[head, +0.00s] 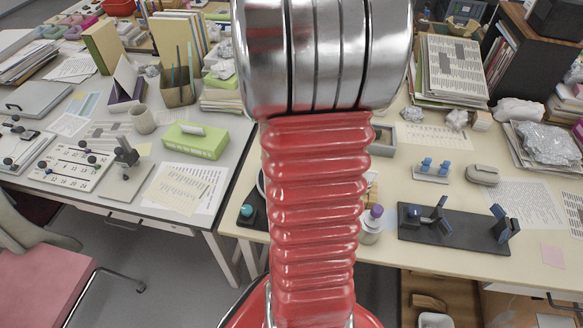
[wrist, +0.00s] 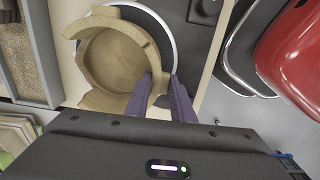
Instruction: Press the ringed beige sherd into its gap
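A beige, round, hollow pot (wrist: 108,58) shows from above in the wrist view, with lighter, uneven wall pieces along its rim. It rests on a dark round stand with a white edge (wrist: 172,38). A light beige piece (wrist: 103,101) is at the pot's lower left; I cannot tell if it is loose. My gripper (wrist: 161,77) has its two purple fingers at the pot's lower right edge, their tips a little apart. Some beige shows between the tips, but I cannot tell if they grip it. No ring mark is readable. In the head view my arm hides the pot and gripper.
A grey-walled tray with grainy brown filling (wrist: 22,45) lies left of the pot. In the head view, a dark stand with blue parts (head: 455,230), a purple-capped bottle (head: 372,224) and a grey case (head: 483,175) stand on the right table. A gap separates it from the left desk.

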